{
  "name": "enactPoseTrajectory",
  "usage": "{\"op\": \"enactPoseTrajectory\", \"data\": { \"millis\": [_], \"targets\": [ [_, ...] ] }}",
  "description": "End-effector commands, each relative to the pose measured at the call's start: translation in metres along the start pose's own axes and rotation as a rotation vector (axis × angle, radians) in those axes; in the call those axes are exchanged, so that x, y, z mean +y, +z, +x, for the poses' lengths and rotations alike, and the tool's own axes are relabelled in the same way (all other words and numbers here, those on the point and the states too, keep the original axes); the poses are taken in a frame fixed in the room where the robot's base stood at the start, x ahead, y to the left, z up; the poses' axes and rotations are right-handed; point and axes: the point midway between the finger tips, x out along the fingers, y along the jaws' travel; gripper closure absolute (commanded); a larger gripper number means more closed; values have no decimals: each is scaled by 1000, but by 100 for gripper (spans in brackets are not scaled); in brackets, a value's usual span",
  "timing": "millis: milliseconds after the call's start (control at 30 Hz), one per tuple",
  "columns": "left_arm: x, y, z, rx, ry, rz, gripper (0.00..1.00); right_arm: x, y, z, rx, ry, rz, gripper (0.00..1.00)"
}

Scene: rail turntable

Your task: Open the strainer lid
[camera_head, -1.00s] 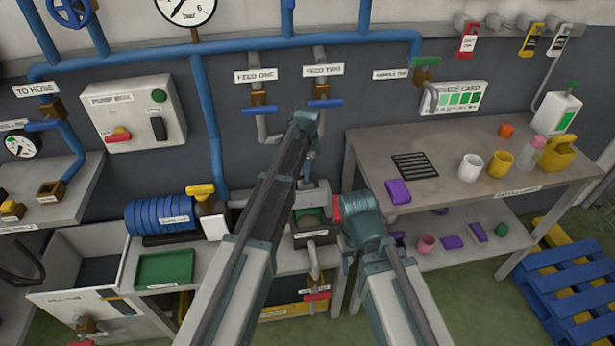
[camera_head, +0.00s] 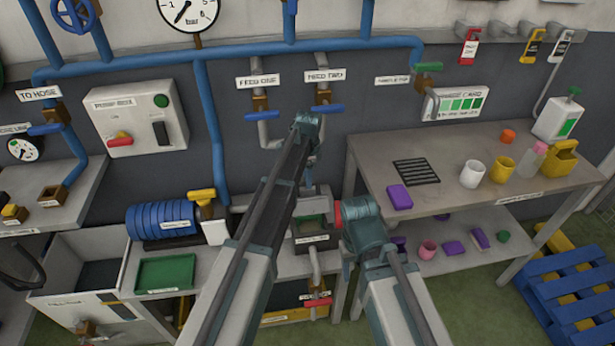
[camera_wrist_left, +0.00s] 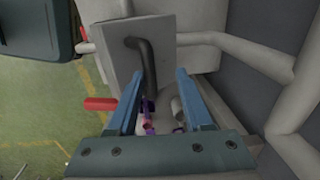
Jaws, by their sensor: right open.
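In the left wrist view a pale grey box-like part (camera_wrist_left: 124,72) with a bent dark handle (camera_wrist_left: 149,62) lies ahead; it looks like the strainer lid. My left gripper (camera_wrist_left: 160,76) is open, its two blue fingers apart, with the handle's lower end between them in the picture. Contact cannot be told. In the head view a dark-rimmed box (camera_head: 311,238) with a green inside, likely the strainer, stands on the bench between my arms. My left arm hides part of it and its own fingers. My right wrist (camera_head: 362,225) is just right of the box; its fingers are hard to make out.
A pipe with a red handle (camera_head: 318,302) hangs below the box. A green tray (camera_head: 166,272) and a blue hose coil (camera_head: 162,219) are to the left. The right table (camera_head: 450,195) carries a black rack, cups and a purple block. Blue feed handles (camera_head: 262,115) are above.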

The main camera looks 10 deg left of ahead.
Motion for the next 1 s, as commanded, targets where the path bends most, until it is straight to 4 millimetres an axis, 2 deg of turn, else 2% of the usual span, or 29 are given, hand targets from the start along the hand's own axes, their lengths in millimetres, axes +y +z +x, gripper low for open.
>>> {"op": "enactPoseTrajectory", "data": {
  "millis": [167,367,1000],
  "targets": [
    [0,0,-6,0,0,0,50,0,0,-6,0,0,0,43],
    [0,0,-24,0,0,0,50,2,1,-24,0,0,0,43],
    [0,0,-122,0,0,0,50,12,7,-121,0,0,-2,43]
  ]
}}
